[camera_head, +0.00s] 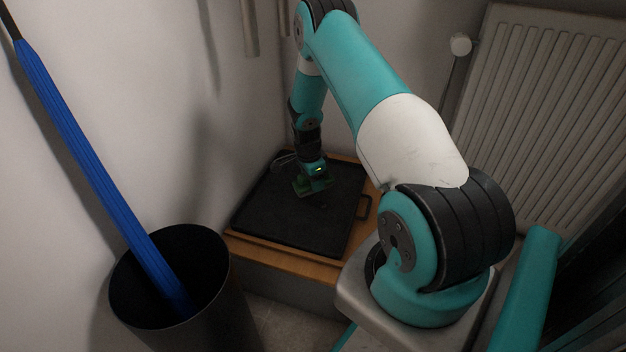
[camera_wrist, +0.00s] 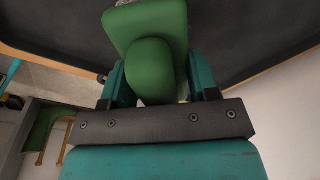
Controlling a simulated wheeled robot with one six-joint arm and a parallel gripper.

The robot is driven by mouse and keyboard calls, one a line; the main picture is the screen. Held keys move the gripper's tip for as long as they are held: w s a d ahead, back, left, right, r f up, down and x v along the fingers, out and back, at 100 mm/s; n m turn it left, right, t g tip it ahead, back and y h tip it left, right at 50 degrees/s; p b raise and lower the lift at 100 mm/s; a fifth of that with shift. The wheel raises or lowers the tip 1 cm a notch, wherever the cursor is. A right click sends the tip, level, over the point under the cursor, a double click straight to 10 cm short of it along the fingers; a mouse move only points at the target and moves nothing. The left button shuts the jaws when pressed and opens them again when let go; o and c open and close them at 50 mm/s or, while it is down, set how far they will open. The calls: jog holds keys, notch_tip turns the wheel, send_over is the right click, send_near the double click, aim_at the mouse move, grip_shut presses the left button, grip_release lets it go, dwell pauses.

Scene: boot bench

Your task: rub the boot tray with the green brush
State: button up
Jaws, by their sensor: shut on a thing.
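The boot tray (camera_head: 283,225) is a flat black tray with a low rim, lying on a wooden bench. The green brush (camera_wrist: 150,30) has a flat block with a rounded grip. My gripper (camera_wrist: 152,82) is shut on the brush's grip, with a finger on either side. In the head view my gripper (camera_head: 313,180) and the brush are over the back middle of the tray. The brush's underside is hidden, so I cannot tell whether it touches the tray. The tray also shows behind the brush in the wrist view (camera_wrist: 240,30).
The wooden bench top (camera_head: 290,256) shows along the tray's front edge. A dark bin (camera_head: 235,300) holding a closed blue umbrella (camera_head: 85,150) stands at front left. A white radiator (camera_head: 555,110) is on the right wall. Walls close in behind and left of the bench.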

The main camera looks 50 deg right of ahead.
jog(key=shift+r, duration=0.1)
jog(key=shift+r+p, duration=1.3)
jog(key=shift+r, duration=0.2)
jog(key=shift+f, duration=0.1)
